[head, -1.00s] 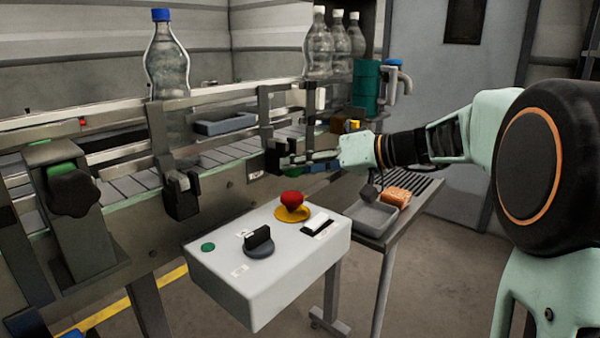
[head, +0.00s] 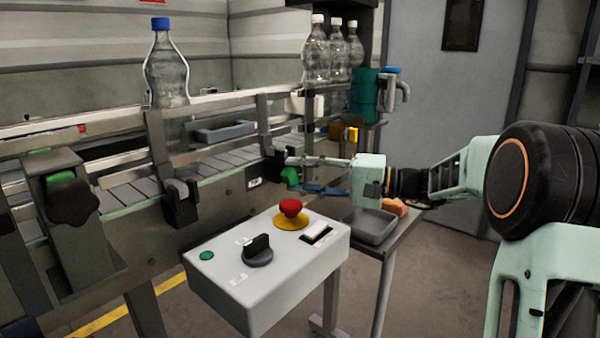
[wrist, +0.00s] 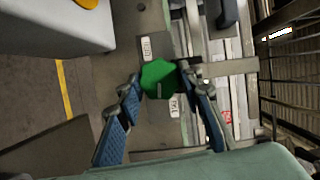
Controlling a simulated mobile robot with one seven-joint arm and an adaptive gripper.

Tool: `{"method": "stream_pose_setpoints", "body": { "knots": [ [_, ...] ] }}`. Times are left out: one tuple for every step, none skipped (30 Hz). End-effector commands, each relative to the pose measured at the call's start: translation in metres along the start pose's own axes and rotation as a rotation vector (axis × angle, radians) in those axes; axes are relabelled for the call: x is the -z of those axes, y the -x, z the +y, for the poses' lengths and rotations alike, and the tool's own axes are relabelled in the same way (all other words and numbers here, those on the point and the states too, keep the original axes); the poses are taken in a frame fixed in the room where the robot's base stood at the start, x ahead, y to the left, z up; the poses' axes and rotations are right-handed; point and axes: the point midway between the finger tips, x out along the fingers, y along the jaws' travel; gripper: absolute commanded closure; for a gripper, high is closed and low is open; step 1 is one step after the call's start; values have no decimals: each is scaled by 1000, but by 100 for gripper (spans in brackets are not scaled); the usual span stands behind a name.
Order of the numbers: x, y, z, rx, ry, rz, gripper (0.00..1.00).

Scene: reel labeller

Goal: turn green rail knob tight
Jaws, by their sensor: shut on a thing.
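The green rail knob (head: 290,176) sits on the side of the conveyor's rail bracket.
A control box (head: 265,285) with a red emergency button (head: 290,207) stands in front of the conveyor. A grey tray (head: 371,227) lies near the arm. A black knob (head: 73,202) is at left. A bottle (head: 166,75) stands on the conveyor.

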Motion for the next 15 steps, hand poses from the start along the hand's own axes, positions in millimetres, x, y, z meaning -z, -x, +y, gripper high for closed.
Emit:
{"method": "stream_pose_setpoints", "body": {
  "knots": [
    [1, 1, -1, 19, -43, 4, 91],
    [1, 1, -1, 30, -70, 3, 91],
    [1, 1, -1, 46, -106, 3, 91],
    [1, 1, -1, 57, -132, 3, 91],
    [1, 1, 0, 67, -159, 4, 91],
    [1, 1, -1, 81, -192, 4, 91],
    [1, 0, -1, 93, -219, 4, 91],
    [1, 0, 0, 104, -245, 4, 91],
    [1, 1, 0, 118, -282, 4, 91],
    [1, 1, 0, 129, -307, 4, 91],
    [1, 1, 0, 140, -333, 4, 91],
    [1, 0, 0, 154, -366, 3, 91],
    [1, 0, 0, 164, -392, 3, 91],
    [1, 0, 0, 175, -417, 3, 91],
    [1, 0, 0, 188, -449, 3, 91]
  ]
}}
